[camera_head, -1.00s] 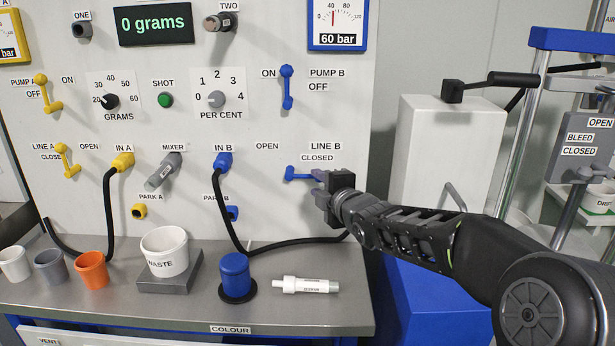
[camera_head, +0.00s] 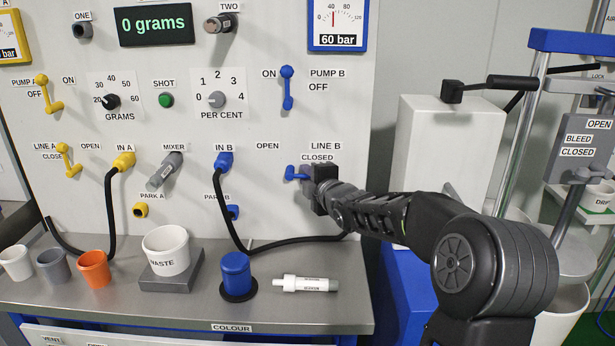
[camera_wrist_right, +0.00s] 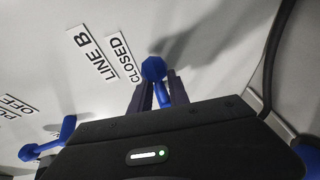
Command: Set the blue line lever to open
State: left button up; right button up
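The blue line lever (camera_head: 292,173) sits under the LINE B label on the panel. It lies level, with its handle pointing right toward the CLOSED side. My right gripper (camera_head: 312,180) is at the handle and hides its right part in the head view. The handle runs down between the two fingers of my right gripper (camera_wrist_right: 159,88). The fingers stand close on either side; whether they press on it is unclear. My left gripper is out of view.
The OPEN label (camera_head: 267,146) is left of the lever. The blue pump B lever (camera_head: 287,88) is above. A white cabinet (camera_head: 445,150) stands right of the panel.

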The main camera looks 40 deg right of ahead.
grip_shut()
dwell(1.1)
